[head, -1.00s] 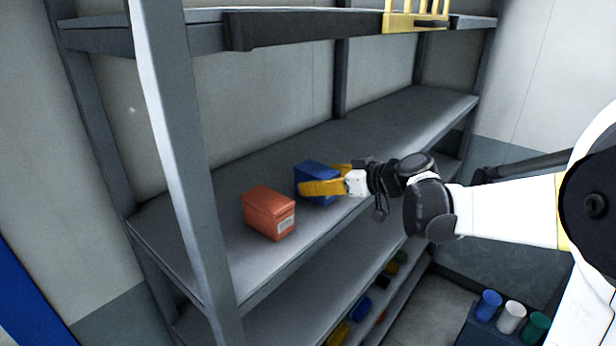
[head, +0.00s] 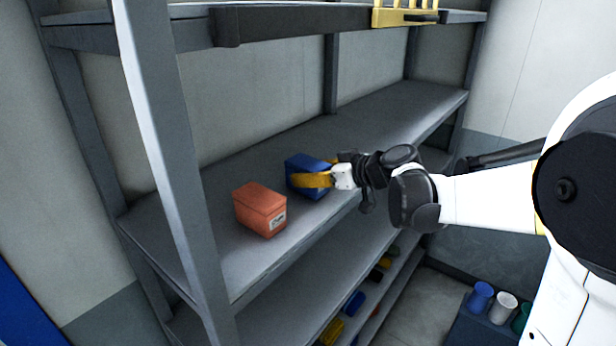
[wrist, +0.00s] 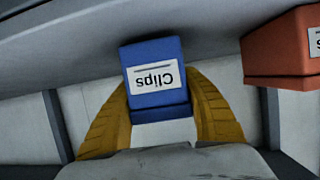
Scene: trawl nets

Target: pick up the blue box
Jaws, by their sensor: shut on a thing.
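The blue box (head: 303,168) is on the middle shelf in the head view, just right of an orange box. In the wrist view the blue box (wrist: 153,75) shows a white label reading "Clips", upside down in the picture. My gripper (head: 313,179) reaches in from the right, and its yellow fingers are shut on the blue box, one on each side. In the wrist view my gripper (wrist: 162,118) has a finger against each side of the box's near end. I cannot tell whether the box is lifted off the shelf.
The orange box (head: 261,211) stands close to the left of the blue box and also shows in the wrist view (wrist: 284,50). A grey shelf post (head: 165,150) rises at left. The shelf (head: 400,115) is bare to the right. A yellow rack (head: 405,16) sits above.

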